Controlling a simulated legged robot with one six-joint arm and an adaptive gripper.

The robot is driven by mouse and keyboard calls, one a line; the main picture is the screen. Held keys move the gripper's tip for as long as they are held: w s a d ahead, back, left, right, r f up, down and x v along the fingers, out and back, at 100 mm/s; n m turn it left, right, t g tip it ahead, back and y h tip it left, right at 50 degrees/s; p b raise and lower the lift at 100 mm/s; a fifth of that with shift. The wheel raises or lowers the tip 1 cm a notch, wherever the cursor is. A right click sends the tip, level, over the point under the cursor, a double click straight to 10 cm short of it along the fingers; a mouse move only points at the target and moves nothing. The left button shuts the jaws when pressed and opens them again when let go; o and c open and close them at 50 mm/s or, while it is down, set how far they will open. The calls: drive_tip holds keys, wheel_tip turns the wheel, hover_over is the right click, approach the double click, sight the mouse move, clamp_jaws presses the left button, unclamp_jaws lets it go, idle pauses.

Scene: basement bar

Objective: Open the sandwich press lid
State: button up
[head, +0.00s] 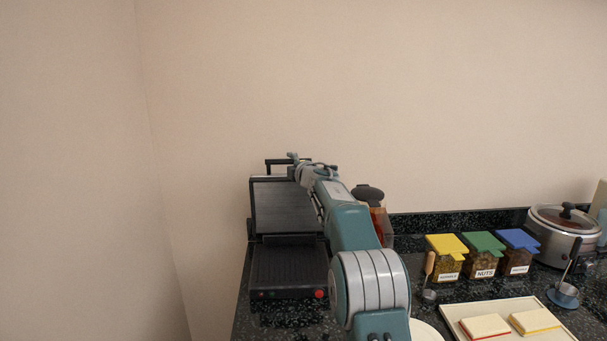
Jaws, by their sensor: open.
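The sandwich press (262,270) stands on the left end of the dark counter, with its ribbed lower plate showing. Its lid (275,212) is raised and stands up at the back, with its ribbed inner face toward me. The lid's black handle (272,162) is at the top edge. My arm reaches up over the right side of the press. My gripper (296,158) is open at the top of the lid, by the right part of the handle. I cannot tell whether it touches the handle.
A metal cooker (550,243) stands at the far right. Walls close the back and left.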

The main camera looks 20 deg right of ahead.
drive_tip(key=s, duration=0.9)
drive_tip(key=shift+d, duration=0.35)
drive_tip(key=shift+r, duration=0.1)
drive_tip(key=s+a+r+m+g+h, duration=0.1)
drive_tip(key=s+a+m+g+h, duration=0.15)
drive_tip(key=s+m, duration=0.5)
drive_tip(key=s+a+r+m+g+h, duration=0.1)
drive_tip(key=s+a+m+g+h, duration=0.2)
drive_tip(key=s, duration=0.7)
drive_tip(key=s+a+f+m+g+y, duration=0.1)
drive_tip(key=s+f, duration=0.4)
drive_tip(key=s, duration=0.5)
drive_tip(key=s+a+f+m+g+y, duration=0.2)
drive_tip(key=s+a+f+m+g, duration=0.1)
drive_tip(key=s, duration=0.8)
drive_tip(key=s+a+f+m+g+y, duration=0.1)
drive_tip(key=s+a+f+m+g, duration=0.1)
drive_tip(key=s+a+f+m, duration=0.2)
drive_tip(key=s+a+f, duration=0.3)
drive_tip(key=s, duration=0.3)
drive_tip(key=shift+s+f, duration=0.15)
drive_tip(key=shift+f, duration=0.15)
drive_tip(key=shift+s+a+g, duration=0.1)
drive_tip(key=shift+g, duration=0.15)
